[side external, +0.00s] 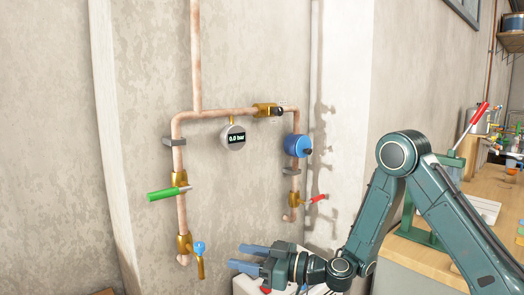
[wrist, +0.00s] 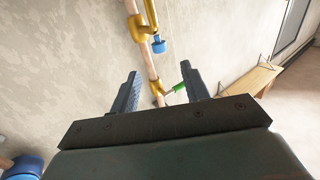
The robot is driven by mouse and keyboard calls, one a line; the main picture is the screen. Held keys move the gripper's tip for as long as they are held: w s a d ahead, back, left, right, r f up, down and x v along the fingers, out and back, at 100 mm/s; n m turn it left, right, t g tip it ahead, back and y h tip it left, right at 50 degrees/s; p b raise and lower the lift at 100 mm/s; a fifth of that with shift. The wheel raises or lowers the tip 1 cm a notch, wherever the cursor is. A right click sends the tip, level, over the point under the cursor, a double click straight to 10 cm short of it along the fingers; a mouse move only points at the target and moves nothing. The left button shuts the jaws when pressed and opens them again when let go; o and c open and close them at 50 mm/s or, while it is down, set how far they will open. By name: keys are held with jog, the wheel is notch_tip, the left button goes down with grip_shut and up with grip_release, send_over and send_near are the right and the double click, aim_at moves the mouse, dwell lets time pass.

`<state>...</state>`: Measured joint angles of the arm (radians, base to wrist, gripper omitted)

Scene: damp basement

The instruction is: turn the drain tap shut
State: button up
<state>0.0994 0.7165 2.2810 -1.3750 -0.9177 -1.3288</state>
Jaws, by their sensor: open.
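No tap bears a readable label. The lowest tap on the left copper pipe has a blue handle (side external: 200,248) and a brass spout (side external: 201,268) hanging down. The wrist view shows a blue handle (wrist: 159,46) beside brass (wrist: 140,27), beyond my fingers. My gripper (side external: 243,257) is open and empty, to the right of this tap with a gap between them. Both fingers are also in the wrist view (wrist: 161,88). A green lever (side external: 165,193) sits higher on the same pipe, sticking out left across it; it appears between my fingertips in the wrist view (wrist: 180,87).
A red lever (side external: 316,198) is on the right pipe branch, below a blue round fitting (side external: 297,145). A gauge (side external: 233,138) reads 0.0 bar. A brass valve (side external: 266,111) sits on the top pipe. A workbench (side external: 455,215) stands at the right, behind my arm.

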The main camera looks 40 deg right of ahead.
jog(key=shift+s+a+r+n+g+y, duration=1)
jog(key=shift+s+a+r+n+g, duration=1.55)
jog(key=shift+s, duration=1.25)
jog(key=s+d+r+m+g+h, duration=0.1)
jog(key=s+d+m+g+h, duration=0.1)
jog(key=s+d+h, duration=0.3)
jog(key=shift+s+d+r+g, duration=0.4)
jog(key=shift+s+d, duration=0.25)
jog(key=shift+s, duration=1.65)
jog(key=shift+f+m, duration=0.15)
jog(key=shift+m, duration=0.1)
